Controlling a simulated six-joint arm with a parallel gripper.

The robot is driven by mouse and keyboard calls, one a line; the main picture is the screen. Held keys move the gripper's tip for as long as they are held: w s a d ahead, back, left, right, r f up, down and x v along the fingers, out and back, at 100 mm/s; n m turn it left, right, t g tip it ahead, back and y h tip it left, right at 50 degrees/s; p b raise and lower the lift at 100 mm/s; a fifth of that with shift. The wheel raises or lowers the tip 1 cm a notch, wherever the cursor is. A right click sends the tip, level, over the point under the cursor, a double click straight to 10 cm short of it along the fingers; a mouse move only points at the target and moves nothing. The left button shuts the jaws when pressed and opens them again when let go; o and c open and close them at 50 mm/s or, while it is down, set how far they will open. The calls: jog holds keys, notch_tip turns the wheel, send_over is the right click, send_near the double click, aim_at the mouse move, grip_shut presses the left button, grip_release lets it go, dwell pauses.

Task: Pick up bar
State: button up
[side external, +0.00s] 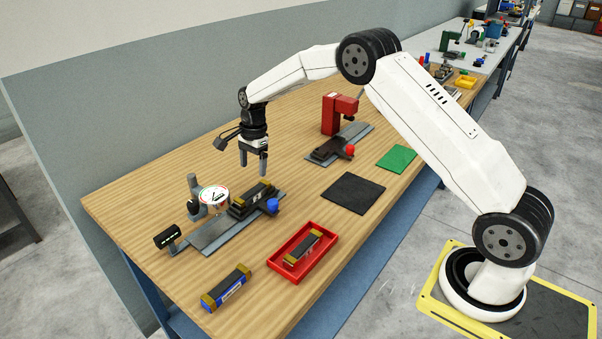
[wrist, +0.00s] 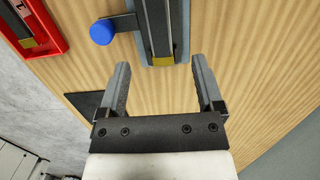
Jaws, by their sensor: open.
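Several dark bars with gold ends are in view. One bar (side external: 303,248) lies in a red tray (side external: 276,272); its end shows at the top left of the wrist view (wrist: 22,22). A second bar (side external: 252,196) sits in the grey fixture (side external: 212,237) with a dial gauge and blue knob; it shows at the top middle of the wrist view (wrist: 157,28). A third bar (side external: 226,288), with a blue and white label, lies on the wood at the front left. My gripper (side external: 254,171) is open and empty above the table, behind the fixture; its apart fingers also show in the wrist view (wrist: 161,72).
The dial gauge (side external: 214,199) stands upright on the fixture's far side, near my gripper. A red press (side external: 333,113) stands to the right. A black mat (side external: 353,194) and a green mat (side external: 397,158) lie flat. Bare wood (side external: 140,215) is at the left.

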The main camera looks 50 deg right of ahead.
aim_at(252, 190)
jog(key=shift+a+f, duration=0.15)
jog(key=shift+f, duration=1.15)
jog(key=shift+f, duration=0.1)
jog(key=shift+a+f, duration=0.25)
jog(key=shift+f, duration=1)
jog(key=shift+a+f, duration=0.25)
jog(key=shift+f, duration=0.95)
jog(key=shift+c, duration=0.2)
grip_shut()
